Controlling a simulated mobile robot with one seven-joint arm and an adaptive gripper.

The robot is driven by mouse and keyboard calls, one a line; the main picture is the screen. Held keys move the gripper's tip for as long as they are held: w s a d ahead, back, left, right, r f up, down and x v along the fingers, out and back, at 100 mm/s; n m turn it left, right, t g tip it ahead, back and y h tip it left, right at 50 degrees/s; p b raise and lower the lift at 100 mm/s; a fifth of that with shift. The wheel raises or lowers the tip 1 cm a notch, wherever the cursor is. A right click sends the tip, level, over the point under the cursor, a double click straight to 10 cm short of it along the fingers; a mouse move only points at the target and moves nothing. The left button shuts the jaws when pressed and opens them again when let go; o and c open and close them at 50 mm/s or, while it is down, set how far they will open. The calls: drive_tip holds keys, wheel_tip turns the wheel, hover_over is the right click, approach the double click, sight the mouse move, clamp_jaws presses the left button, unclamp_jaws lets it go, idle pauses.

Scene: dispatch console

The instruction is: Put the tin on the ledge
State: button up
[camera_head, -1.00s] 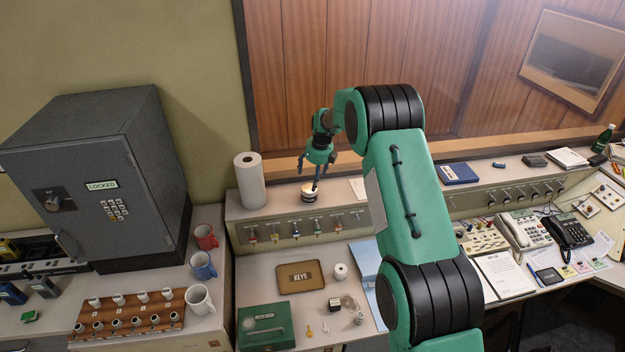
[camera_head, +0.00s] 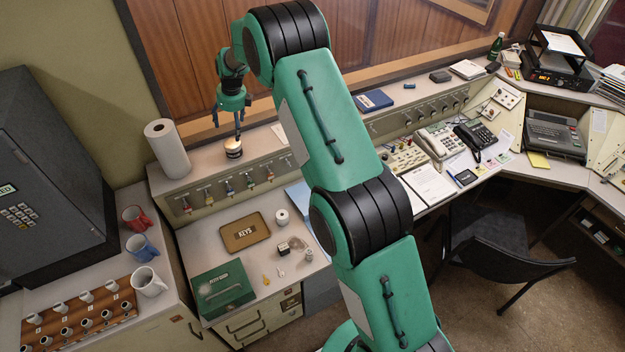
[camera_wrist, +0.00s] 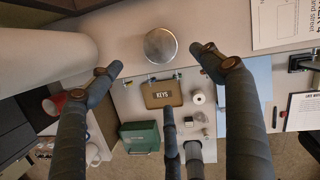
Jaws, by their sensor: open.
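The tin (camera_head: 233,150) is a small round can with a dark and pale band, standing upright on the grey ledge (camera_head: 200,178) along the back wall. In the wrist view its round metal top (camera_wrist: 160,45) shows beyond the fingertips, toward the top. My gripper (camera_head: 227,127) is open and empty, close above the tin in the head view. One finger partly overlaps the tin's top there. In the wrist view the fingers (camera_wrist: 157,58) are wide apart with the tin's top between their lines, touching neither.
A paper towel roll (camera_head: 167,148) stands on the ledge left of the tin; a sheet of paper (camera_head: 281,133) lies to its right. Key hooks line the ledge's front. Below are a KEYS tray (camera_head: 245,232) and a green box (camera_head: 222,290). A blue book (camera_head: 373,100) lies farther right.

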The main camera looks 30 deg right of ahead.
drive_tip(key=s+r+n+t, duration=0.1)
drive_tip(key=s+r+n, duration=1.3)
drive_tip(key=s+r, duration=1.4)
drive_tip(key=s+r+n+t, duration=0.1)
drive_tip(key=s+r+n, duration=0.25)
drive_tip(key=s, duration=0.65)
drive_tip(key=s+r+n, duration=0.2)
drive_tip(key=s+n, duration=0.3)
drive_tip(key=s, duration=0.4)
drive_tip(key=s+f+n, duration=0.1)
drive_tip(key=s+n, duration=0.2)
drive_tip(key=s, duration=0.5)
drive_tip(key=s+d+f+n+h, duration=0.1)
drive_tip(key=s+n, duration=0.3)
drive_tip(key=s, duration=0.4)
drive_tip(key=shift+s+d+f+t, duration=0.3)
drive_tip(key=shift+s+f+t, duration=0.1)
drive_tip(key=shift+f, duration=0.4)
drive_tip(key=shift+f+n, duration=0.1)
drive_tip(key=shift+n, duration=0.15)
wheel_tip(320, 180, down, 18)
drive_tip(key=b, duration=1.8)
drive_tip(key=shift+f+b, duration=0.15)
drive_tip(key=shift+b, duration=0.15)
